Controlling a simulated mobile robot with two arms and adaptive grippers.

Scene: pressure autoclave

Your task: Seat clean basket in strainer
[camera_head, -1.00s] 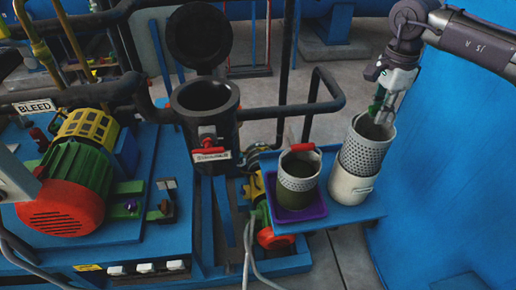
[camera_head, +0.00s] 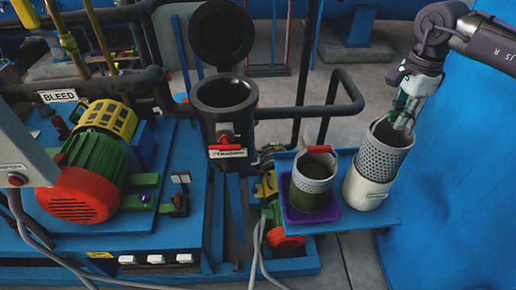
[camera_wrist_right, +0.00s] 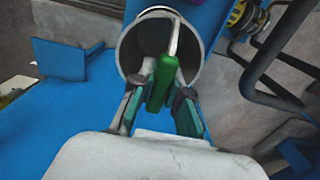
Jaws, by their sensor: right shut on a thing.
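The clean basket (camera_head: 382,158) is a grey perforated cylinder at the right in the head view. Its lower part is inside a white holder (camera_head: 366,191). My right gripper (camera_head: 404,112) is above its rim, shut on its green handle. The wrist view shows the green handle (camera_wrist_right: 163,80) between the fingers and the open basket mouth beyond. The strainer (camera_head: 226,110) is a black upright pot left of the basket, its mouth open. Its round black lid (camera_head: 220,34) stands raised behind it. The basket's bottom is hidden. My left gripper is out of view.
A second basket (camera_head: 313,172) with a red handle and dark green lower part stands in a purple tray (camera_head: 311,215), between strainer and holder. A black pipe rail (camera_head: 300,111) runs behind. A blue wall (camera_head: 455,180) is close on the right.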

